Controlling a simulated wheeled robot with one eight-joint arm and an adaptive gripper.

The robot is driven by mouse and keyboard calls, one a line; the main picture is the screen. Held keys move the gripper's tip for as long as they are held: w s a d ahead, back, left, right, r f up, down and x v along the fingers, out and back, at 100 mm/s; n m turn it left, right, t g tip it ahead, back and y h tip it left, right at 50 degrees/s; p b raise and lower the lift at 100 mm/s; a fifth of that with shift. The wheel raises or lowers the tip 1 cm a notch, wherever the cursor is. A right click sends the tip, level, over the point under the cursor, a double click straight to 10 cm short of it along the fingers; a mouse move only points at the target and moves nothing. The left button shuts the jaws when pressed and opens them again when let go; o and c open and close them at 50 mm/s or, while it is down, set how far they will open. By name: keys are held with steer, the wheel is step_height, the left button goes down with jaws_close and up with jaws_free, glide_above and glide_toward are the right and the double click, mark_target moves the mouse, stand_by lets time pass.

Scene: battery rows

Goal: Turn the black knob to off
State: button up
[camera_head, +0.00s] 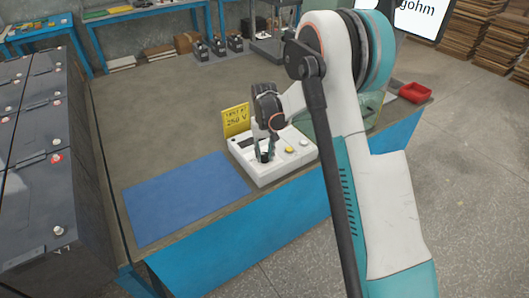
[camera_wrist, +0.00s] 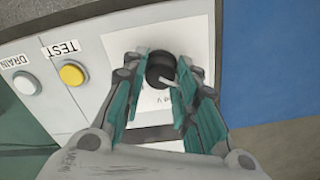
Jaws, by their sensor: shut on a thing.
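The black knob (camera_wrist: 160,68) shows in the wrist view on a pale plate of the white control box (camera_head: 280,170), with a light pointer mark on it. My gripper (camera_wrist: 162,75) has one teal finger on each side of the knob and is shut on it. In the head view my gripper (camera_head: 264,152) reaches down onto the left part of the box. There the knob is hidden by the fingers. The lettering around the knob is mostly covered, so I cannot tell which setting the pointer marks.
A yellow button (camera_wrist: 72,73) marked TEST and a white button (camera_wrist: 26,83) marked DRAIN sit beside the knob. A yellow sign (camera_head: 236,120) stands behind the box. A blue mat (camera_head: 185,198) lies left of it; a red tray (camera_head: 415,92) is at the right.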

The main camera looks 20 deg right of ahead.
mark_target(264, 154)
steer(key=shift+n, duration=0.6)
steer(key=o, duration=1.1)
step_height(264, 154, up, 12)
